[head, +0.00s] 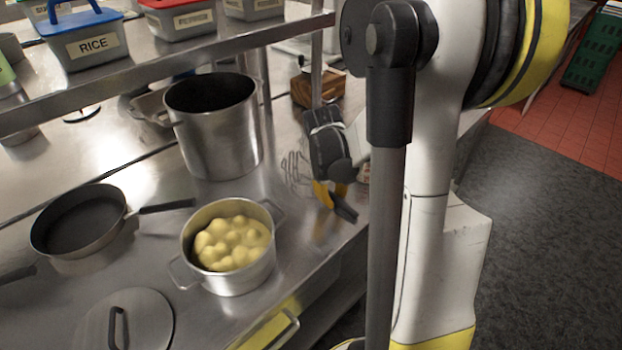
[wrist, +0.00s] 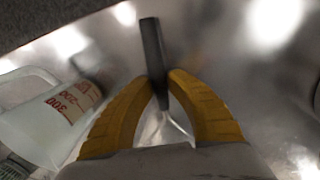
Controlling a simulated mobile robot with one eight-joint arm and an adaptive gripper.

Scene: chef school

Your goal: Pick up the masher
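The masher has a dark handle (wrist: 152,50) that runs between my yellow fingers in the wrist view, with thin metal wire spreading below it. In the head view, the dark handle end (head: 345,209) sticks out past my fingers toward the counter's front edge. Wire loops (head: 295,170), seemingly its other end, show on the far side. My gripper (wrist: 161,82) has a fingertip against each side of the handle and looks shut on it. It also shows in the head view (head: 330,193), low at the counter. Whether the masher touches the counter is unclear.
A measuring jug (wrist: 55,110) with red marks lies close left of my fingers in the wrist view. A pot of potatoes (head: 230,280), a tall pot (head: 215,155) and a frying pan (head: 62,250) stand on the steel counter. A shelf edge (head: 150,75) runs above.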

